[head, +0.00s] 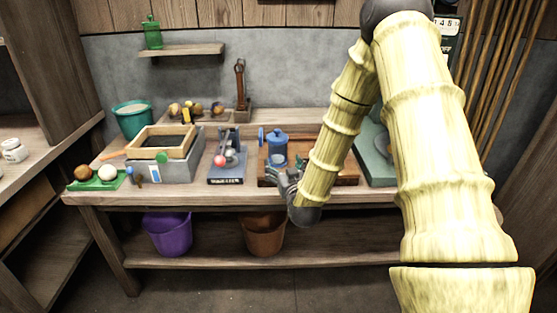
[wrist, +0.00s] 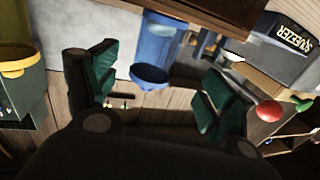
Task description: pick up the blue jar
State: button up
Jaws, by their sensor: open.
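The blue jar (head: 277,151) stands upright on the wooden board in the middle of the workbench in the head view. In the wrist view the blue jar (wrist: 157,48) appears just beyond my fingers, between their lines, with a gap to each. My gripper (head: 284,179) is low at the front edge of the board, in front of the jar. In the wrist view my gripper (wrist: 160,84) has its two green-padded fingers spread wide with nothing between the pads. The jar's lower part is partly hidden by my gripper in the head view.
The squeezer (head: 226,164) with a red ball stands left of the board (head: 345,177). A teal stand (head: 374,150) is to the right, partly behind my arm. A grey box with a wooden frame (head: 165,143) sits further left. A green jar (head: 152,33) stands on the wall shelf.

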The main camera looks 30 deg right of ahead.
aim_at(278, 154)
jog(key=x, duration=0.5)
jog(key=shift+w+d, duration=0.1)
jog(key=shift+w, duration=0.05)
jog(key=shift+d+x, duration=0.15)
jog(key=shift+x, duration=1.1)
jog(key=shift+d+x, duration=0.2)
jog(key=shift+x, duration=1.05)
jog(key=shift+c, duration=0.2)
jog(key=c, duration=1.3)
